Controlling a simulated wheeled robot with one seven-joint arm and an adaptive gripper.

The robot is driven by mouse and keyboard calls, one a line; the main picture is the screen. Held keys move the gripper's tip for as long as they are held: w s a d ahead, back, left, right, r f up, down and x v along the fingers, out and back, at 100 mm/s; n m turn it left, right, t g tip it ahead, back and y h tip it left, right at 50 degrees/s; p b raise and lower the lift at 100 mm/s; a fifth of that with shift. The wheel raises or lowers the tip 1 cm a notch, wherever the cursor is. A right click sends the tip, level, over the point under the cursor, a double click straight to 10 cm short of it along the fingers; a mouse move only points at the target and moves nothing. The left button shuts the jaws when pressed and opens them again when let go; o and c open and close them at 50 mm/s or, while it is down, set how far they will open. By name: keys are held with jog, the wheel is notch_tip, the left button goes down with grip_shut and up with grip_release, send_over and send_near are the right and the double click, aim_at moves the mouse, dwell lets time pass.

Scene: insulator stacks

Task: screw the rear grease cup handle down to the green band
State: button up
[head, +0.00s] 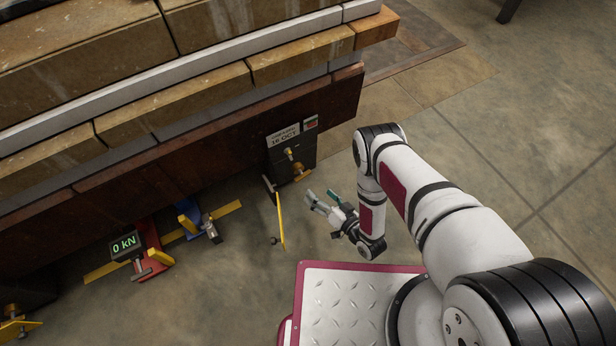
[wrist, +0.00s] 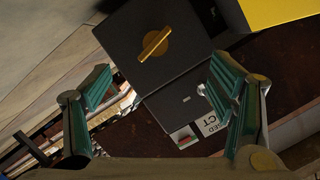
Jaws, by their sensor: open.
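A brass grease cup handle (head: 298,170), which I take for the rear one, sits on a dark block under the stack near its far end. In the wrist view the brass handle (wrist: 155,44) is a slanted bar on a round brass base against a black face. I cannot make out a green band in either view. My gripper (head: 320,197) is open and empty, in front of the block and apart from the handle. In the wrist view its green-padded fingers (wrist: 163,80) stand wide apart, with the handle beyond them and above the middle of the gap.
A label plate (head: 284,137) is on the dark block. A thin yellow bar (head: 281,220) stands left of my gripper. A red jack with a "0 kN" display (head: 124,245) and a blue piece (head: 188,214) stand farther left. Another brass fitting (head: 12,309) is at lower left.

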jog(key=s+r+n+h+p, duration=0.2)
jog(key=s+n+h, duration=0.1)
jog(key=n, duration=0.2)
jog(key=n+b, duration=0.2)
jog(key=b, duration=0.4)
send_near(301, 174)
jog(key=x, duration=0.7)
jog(key=shift+f+h, duration=0.3)
jog(key=shift+f, duration=0.15)
jog(key=shift+d, duration=0.1)
jog(key=shift+c, duration=0.3)
jog(key=c, duration=1.1)
